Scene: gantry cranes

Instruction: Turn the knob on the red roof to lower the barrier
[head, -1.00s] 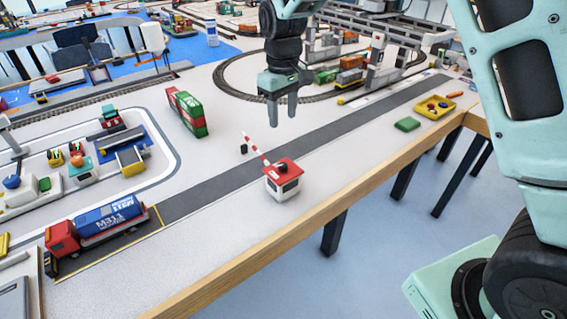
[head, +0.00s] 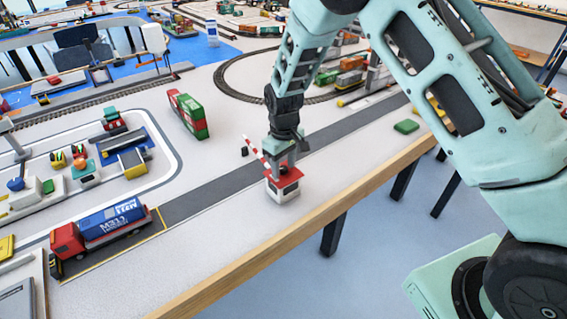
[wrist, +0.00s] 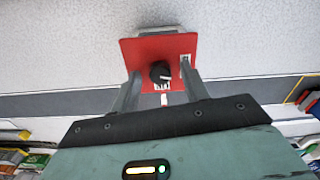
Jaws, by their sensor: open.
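A small white booth (head: 281,193) with a red roof (head: 291,178) stands beside the dark road strip. In the wrist view the red roof (wrist: 133,52) carries a black knob (wrist: 159,71) with a white pointer mark. A red-and-white barrier arm (head: 256,151) rises at a slant beside the booth, raised off the road. My gripper (head: 284,166) points down just over the roof. In the wrist view my gripper (wrist: 160,84) is open, with one finger on each side of the knob and clear gaps to it. The head view hides the knob behind my gripper.
A red truck with a blue container (head: 110,221) stands on the road at the lower left. Green and red stacked containers (head: 188,115) stand behind the road. A green block (head: 406,127) lies to the right. The wooden table edge (head: 250,270) runs close in front of the booth.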

